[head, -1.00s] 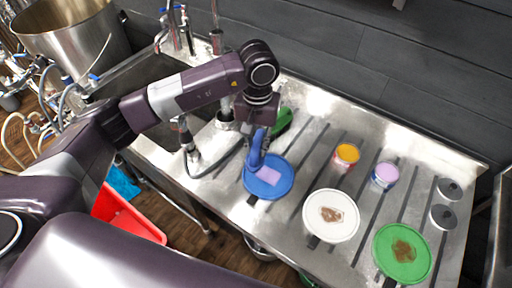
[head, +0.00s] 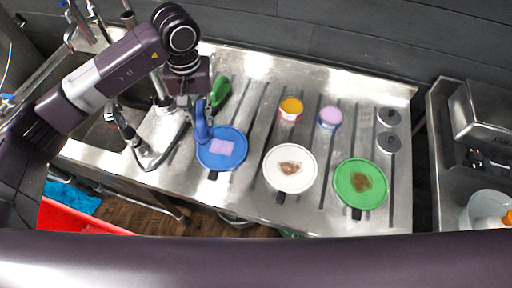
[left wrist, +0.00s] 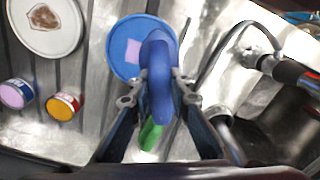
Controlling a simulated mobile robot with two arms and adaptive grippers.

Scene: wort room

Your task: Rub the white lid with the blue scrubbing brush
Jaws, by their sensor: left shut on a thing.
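The white lid (head: 290,181) lies on the grooved steel drainboard with a brown stain in its middle; it also shows at the top left of the left wrist view (left wrist: 38,22). My left gripper (head: 199,101) is shut on the blue scrubbing brush (head: 203,124), as the left wrist view also shows (left wrist: 158,62). The brush is upright at the left edge of the blue lid (head: 235,160), which bears a lilac patch. I cannot tell whether the brush touches that lid. The brush is left of the white lid. My right gripper is out of view.
A green lid (head: 345,194) with a brown stain lies right of the white one. A green brush (head: 221,88) is close behind my left gripper. Orange (head: 291,113) and lilac (head: 329,120) tins and two grey weights (head: 388,143) stand behind the lids. The sink is at left.

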